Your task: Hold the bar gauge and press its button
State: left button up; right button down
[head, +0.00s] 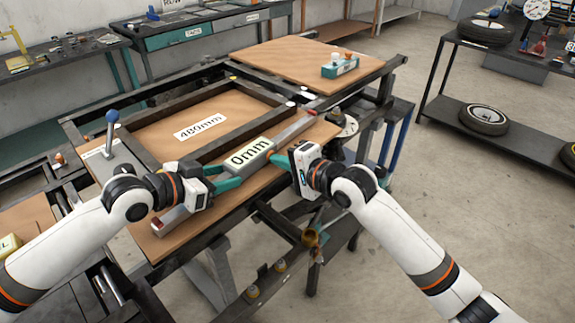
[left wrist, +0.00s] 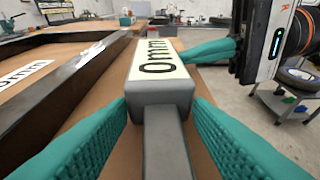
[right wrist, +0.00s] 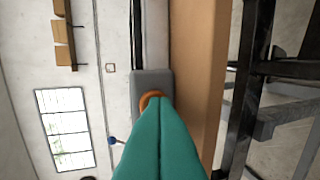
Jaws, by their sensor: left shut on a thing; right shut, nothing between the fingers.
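The bar gauge is a long grey bar with a grey block (head: 248,153) whose white label reads "0mm". It lies slantwise over the front of the wooden board. My left gripper (head: 222,184) is shut on the gauge near its block; in the left wrist view the teal fingers flank the bar (left wrist: 165,140) just below the block (left wrist: 160,105). My right gripper (head: 272,160) is shut and empty, its tips at the block's right side. In the right wrist view, the closed tips (right wrist: 158,100) cover part of an orange button (right wrist: 147,98); whether it is pressed in cannot be told.
A dark metal frame (head: 150,110) surrounds a board with a "480mm" label (head: 200,126). A teal-and-white box (head: 340,66) stands on the rear board (head: 280,60). A blue-knobbed lever (head: 112,118) rises at left. A shelf with tyres (head: 487,118) stands right, beyond open floor.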

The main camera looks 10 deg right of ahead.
pick_arm(q)
jog(key=shift+s+d, duration=0.25)
jog(key=shift+d, duration=0.1)
pick_arm(e)
jog(key=shift+s+a, duration=0.1)
jog(key=shift+s, duration=0.1)
pick_arm(q)
jog(key=shift+w+a, duration=0.15)
pick_arm(e)
jog(key=f+v, duration=0.1)
jog(key=v, duration=1.2)
jog(key=shift+s+d, duration=0.2)
jog(key=shift+d, duration=0.3)
pick_arm(q)
jog(key=o, duration=1.2)
jog(key=shift+c, duration=0.2)
